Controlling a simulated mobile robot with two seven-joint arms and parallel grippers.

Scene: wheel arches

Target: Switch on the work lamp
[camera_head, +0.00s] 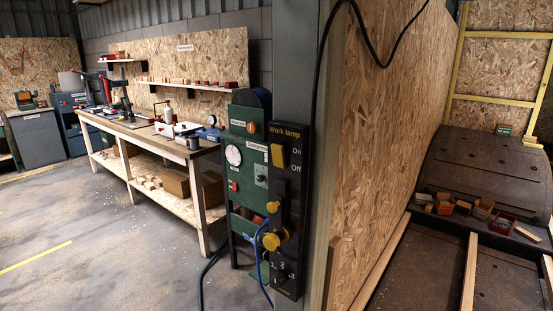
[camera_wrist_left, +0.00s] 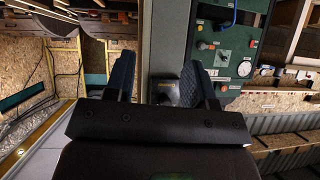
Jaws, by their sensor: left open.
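The black work lamp panel (camera_head: 290,190) is mounted on the grey post in the head view, with "Work lamp" lettering at its top. Its yellow switch (camera_head: 278,156) sits beside the "On" and "Off" labels, On above Off. I cannot tell which way the switch is set. Lower down are a yellow knob (camera_head: 271,241) and number marks. My left gripper (camera_wrist_left: 160,68) shows only in the left wrist view, open and empty, its fingers apart. My right gripper is not in view.
The green compressor panel (camera_head: 248,160) with its gauge stands just left of the lamp panel. A blue cable hangs low beside it, and a black cable (camera_head: 320,60) runs over the post. A workbench (camera_head: 150,135) is further left; an OSB wall (camera_head: 390,130) is right.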

